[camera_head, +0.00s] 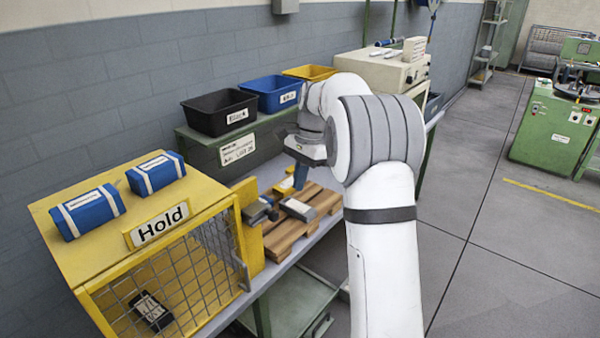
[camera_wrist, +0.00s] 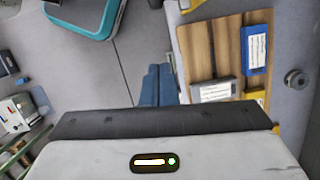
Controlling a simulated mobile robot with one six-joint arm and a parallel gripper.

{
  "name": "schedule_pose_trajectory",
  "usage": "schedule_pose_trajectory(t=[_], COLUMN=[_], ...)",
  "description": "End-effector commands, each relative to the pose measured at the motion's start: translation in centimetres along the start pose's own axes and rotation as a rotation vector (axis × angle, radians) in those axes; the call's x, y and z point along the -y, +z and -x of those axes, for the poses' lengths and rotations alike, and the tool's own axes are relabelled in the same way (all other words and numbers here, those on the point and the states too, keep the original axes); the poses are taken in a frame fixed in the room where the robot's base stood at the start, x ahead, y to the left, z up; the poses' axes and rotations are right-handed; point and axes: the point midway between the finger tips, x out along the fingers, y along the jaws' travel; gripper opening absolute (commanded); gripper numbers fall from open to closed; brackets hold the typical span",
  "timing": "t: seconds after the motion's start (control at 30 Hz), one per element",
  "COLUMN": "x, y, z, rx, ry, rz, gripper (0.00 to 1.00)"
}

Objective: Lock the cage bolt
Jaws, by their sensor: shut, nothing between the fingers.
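The yellow cage (camera_head: 75,215) with a "Hold" label stands at the left of the bench in the head view. Its mesh door (camera_head: 165,285) faces front and looks closed or nearly so. The bolt is too small to make out at the door's right edge. My gripper (camera_head: 300,178) hangs above the wooden pallet, right of the cage and apart from it. In the wrist view its blue fingers (camera_wrist: 158,85) are together and empty. A round grey knob (camera_wrist: 297,80) shows at the right of the wrist view; I cannot tell whether it belongs to the bolt.
The pallet (camera_head: 285,236) carries a grey labelled box (camera_head: 297,208) and a blue labelled box (camera_wrist: 255,50). Two blue packages (camera_head: 88,212) (camera_head: 156,173) lie on the cage top. A dark labelled item (camera_head: 152,312) is inside. Black (camera_head: 218,118), blue (camera_head: 262,92) and yellow bins stand behind.

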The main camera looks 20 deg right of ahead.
Motion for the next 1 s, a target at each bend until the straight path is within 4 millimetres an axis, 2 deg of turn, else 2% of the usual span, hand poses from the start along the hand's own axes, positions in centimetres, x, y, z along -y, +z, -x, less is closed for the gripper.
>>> schedule_pose_trajectory(t=[0.1, 0.27, 0.33, 0.5, 1.0], x=[-0.1, -0.1, 0.0, 0.0, 0.0], y=[0.1, 0.1, 1.6, 3.5, 4.1], z=[-2.7, -6.0, -5.5, -5.9, -6.0], rx=[0.003, 0.002, -0.001, 0.000, -0.001], ry=[0.004, 0.005, 0.000, 0.001, 0.000], rz=[0.000, 0.000, 0.004, 0.002, 0.001], gripper=[0.00, 0.00, 0.00, 0.00, 0.00])
